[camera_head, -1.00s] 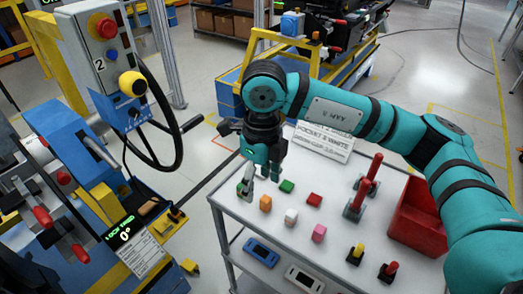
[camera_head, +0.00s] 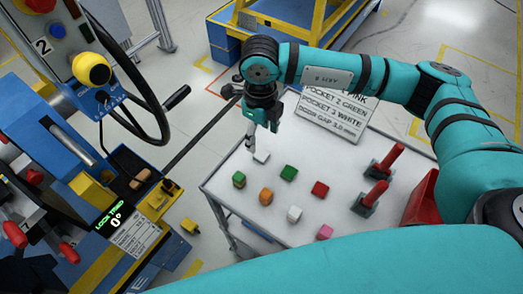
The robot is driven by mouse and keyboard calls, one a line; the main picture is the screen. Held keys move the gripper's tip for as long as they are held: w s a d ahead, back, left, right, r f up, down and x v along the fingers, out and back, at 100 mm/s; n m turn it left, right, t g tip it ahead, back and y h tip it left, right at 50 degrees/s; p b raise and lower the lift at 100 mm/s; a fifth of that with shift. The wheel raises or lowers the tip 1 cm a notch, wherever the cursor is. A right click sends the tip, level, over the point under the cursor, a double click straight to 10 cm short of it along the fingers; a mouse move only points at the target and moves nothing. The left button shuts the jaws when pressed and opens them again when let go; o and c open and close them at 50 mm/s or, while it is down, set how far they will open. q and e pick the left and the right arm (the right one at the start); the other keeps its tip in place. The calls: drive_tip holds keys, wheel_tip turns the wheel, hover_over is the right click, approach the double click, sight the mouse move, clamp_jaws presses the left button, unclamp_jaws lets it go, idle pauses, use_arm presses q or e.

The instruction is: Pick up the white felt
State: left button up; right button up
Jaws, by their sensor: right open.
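A small flat white piece (camera_head: 262,157), which looks like the white felt, lies on the light table (camera_head: 345,228) near its far left edge. A second small white block (camera_head: 294,214) lies nearer the front, so I cannot be sure which one is the felt. My right gripper (camera_head: 261,143) points down, open and empty, just above and beside the far white piece. Whether its fingers touch that piece is not clear. My left gripper is not in view.
Near the felt are green (camera_head: 288,173), orange (camera_head: 266,197), red (camera_head: 320,188) and pink (camera_head: 325,232) blocks, and a green-topped one (camera_head: 239,180). My teal arm link covers the front.

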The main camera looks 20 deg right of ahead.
sight(260, 154)
wheel_tip(260, 154, down, 3)
drive_tip(key=shift+f+p, duration=0.2)
drive_tip(key=shift+p, duration=0.1)
drive_tip(key=shift+f, duration=0.15)
drive_tip(key=shift+w+f+p, duration=0.1)
drive_tip(key=shift+f+p, duration=0.2)
drive_tip(key=shift+p, duration=0.15)
wheel_tip(260, 154, down, 4)
drive_tip(key=shift+w+r+p, duration=0.1)
drive_tip(key=shift+w+p, duration=0.05)
drive_tip(key=shift+p, duration=0.65)
drive_tip(key=shift+f, duration=0.35)
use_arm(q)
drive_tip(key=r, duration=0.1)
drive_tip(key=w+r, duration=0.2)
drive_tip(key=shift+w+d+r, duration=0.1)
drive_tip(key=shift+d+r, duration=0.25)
use_arm(e)
drive_tip(key=shift+c, duration=0.3)
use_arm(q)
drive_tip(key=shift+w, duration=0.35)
use_arm(e)
drive_tip(key=c, duration=0.8)
